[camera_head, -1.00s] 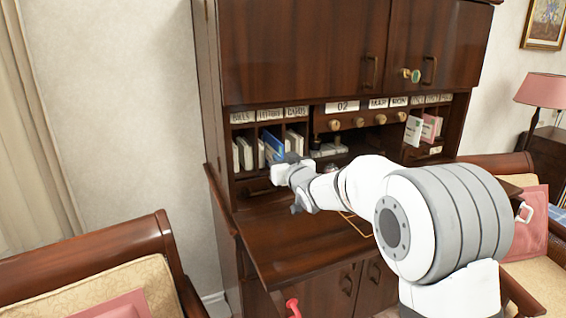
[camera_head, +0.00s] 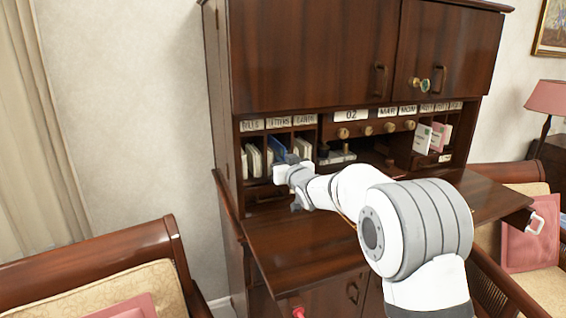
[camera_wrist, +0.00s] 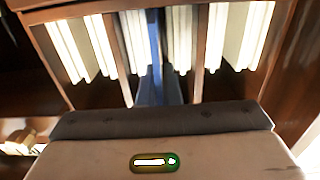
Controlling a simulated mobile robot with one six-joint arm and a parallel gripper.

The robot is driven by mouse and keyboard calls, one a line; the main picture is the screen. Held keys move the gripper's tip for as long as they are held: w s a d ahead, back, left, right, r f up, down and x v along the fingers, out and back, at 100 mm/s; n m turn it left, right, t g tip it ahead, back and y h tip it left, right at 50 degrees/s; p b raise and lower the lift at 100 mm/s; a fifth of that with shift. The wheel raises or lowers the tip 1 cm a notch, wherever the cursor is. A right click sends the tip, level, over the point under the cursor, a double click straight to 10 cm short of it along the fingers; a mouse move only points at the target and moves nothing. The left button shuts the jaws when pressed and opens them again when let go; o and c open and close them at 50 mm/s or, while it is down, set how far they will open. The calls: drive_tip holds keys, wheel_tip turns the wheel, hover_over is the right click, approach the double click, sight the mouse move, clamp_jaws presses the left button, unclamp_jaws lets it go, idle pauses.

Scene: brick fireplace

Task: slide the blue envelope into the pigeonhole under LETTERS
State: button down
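The blue envelope (camera_head: 277,148) stands upright in the pigeonhole under the LETTERS label (camera_head: 279,122). In the wrist view the blue envelope (camera_wrist: 155,45) shows edge-on between white envelopes in the middle compartment, and its near part reaches down toward my gripper's dark front edge. My gripper (camera_head: 283,168) is right in front of that pigeonhole, at the near end of the envelope. Its fingers are hidden in both views, so I cannot tell whether they hold the envelope.
White envelopes (camera_head: 254,160) stand in the BILLS pigeonhole at left, and more (camera_head: 303,148) under CARDS at right. Wooden dividers border each slot. The lowered desk leaf (camera_head: 300,245) below is clear. Knobbed drawers (camera_head: 367,130) and upright cards (camera_head: 423,138) are further right.

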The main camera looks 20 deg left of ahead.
drive_tip(key=c, duration=1.5)
unclamp_jaws()
drive_tip(key=shift+c, duration=0.2)
drive_tip(key=b+v, duration=0.2)
drive_tip(key=v, duration=0.6)
drive_tip(key=shift+w, duration=0.1)
